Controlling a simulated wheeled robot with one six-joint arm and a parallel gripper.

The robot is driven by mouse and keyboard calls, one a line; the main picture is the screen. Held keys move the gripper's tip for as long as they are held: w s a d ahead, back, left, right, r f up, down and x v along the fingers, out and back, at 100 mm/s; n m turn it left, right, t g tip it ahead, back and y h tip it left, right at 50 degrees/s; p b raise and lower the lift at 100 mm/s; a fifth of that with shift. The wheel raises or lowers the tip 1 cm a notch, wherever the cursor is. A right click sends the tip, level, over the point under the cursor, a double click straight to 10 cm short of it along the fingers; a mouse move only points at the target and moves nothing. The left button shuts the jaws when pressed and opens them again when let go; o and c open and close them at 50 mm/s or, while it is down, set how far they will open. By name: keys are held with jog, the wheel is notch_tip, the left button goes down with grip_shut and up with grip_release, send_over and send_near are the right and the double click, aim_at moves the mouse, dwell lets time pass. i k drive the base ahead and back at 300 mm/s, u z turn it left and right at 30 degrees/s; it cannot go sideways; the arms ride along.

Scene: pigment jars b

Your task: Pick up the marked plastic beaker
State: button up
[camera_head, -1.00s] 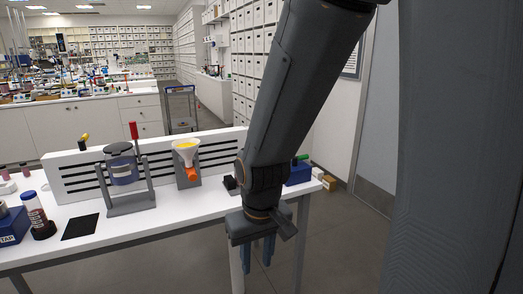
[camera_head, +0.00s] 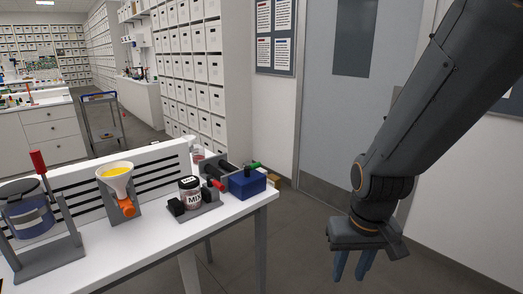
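My gripper (camera_head: 352,270) hangs at the right, past the table's right end and over the floor. Its blue fingers point down and stand apart, with nothing visible between them. A small clear container with a "MIX" label (camera_head: 191,197) and dark contents stands upright in a dark grey holder (camera_head: 207,212) near the table's right end. A pale cup-like thing (camera_head: 197,153) shows partly behind it, at the back of the table. I cannot tell which of these is the marked plastic beaker. My gripper is well to the right of both.
A blue box (camera_head: 248,187) and a grey device with a green handle stand at the table's right end. A funnel (camera_head: 116,179) with yellow powder and a caged blue jar (camera_head: 27,216) stand further left. The white table's (camera_head: 150,243) front strip is clear.

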aim_at(198, 150)
jog(key=z, duration=0.45)
jog(key=i, duration=4.65)
jog(key=u, duration=3.2)
jog(key=i, duration=0.55)
jog(key=z, duration=0.05)
